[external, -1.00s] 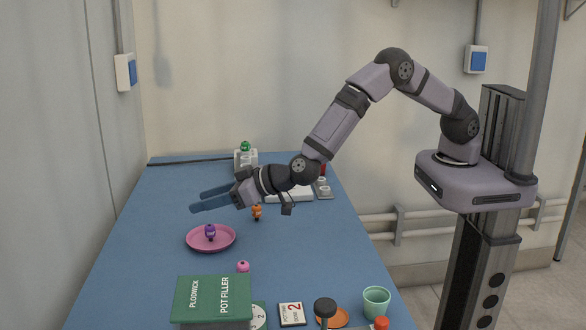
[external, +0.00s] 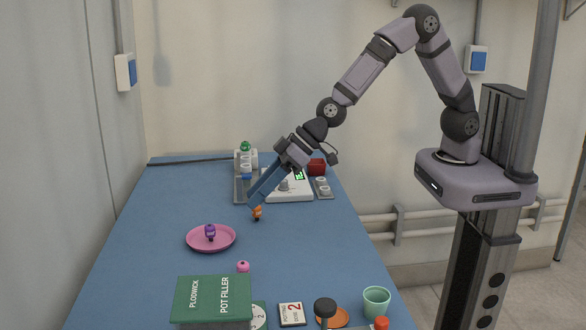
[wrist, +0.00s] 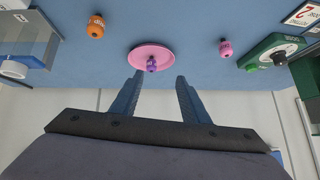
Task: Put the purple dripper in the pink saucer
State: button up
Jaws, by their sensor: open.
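The purple dripper (external: 210,232) sits in the pink saucer (external: 190,243), toward its middle, on the blue table. In the wrist view the purple dripper (wrist: 151,65) also shows on the pink saucer (wrist: 165,52), beyond my fingertips. My gripper (external: 252,199) is open and empty. It is above the table, back and to the right of the saucer, with its fingers slanting down to the left. In the external view its tips appear close to an orange dripper (external: 257,213); the wrist view (wrist: 158,80) shows nothing between the fingers at the tips.
A pink dripper (external: 243,267) lies in front of the saucer, near a green book box (external: 213,300). A white scale (external: 290,190) and a white cylinder with a green piece on top (external: 245,163) stand at the back. A green cup (external: 376,301) stands front right. The table's left side is clear.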

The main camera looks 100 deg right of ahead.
jog(key=s+d+g, duration=0.3)
jog(key=s, duration=0.8)
jog(key=s+d+f+g, duration=0.1)
jog(key=s+d+g, duration=0.2)
jog(key=s, duration=0.8)
jog(key=s+d+f+g+h, duration=0.1)
jog(key=s+d+g, duration=0.1)
jog(key=s, duration=0.8)
jog(key=shift+s+d+g, duration=0.4)
jog(key=shift+d, duration=0.45)
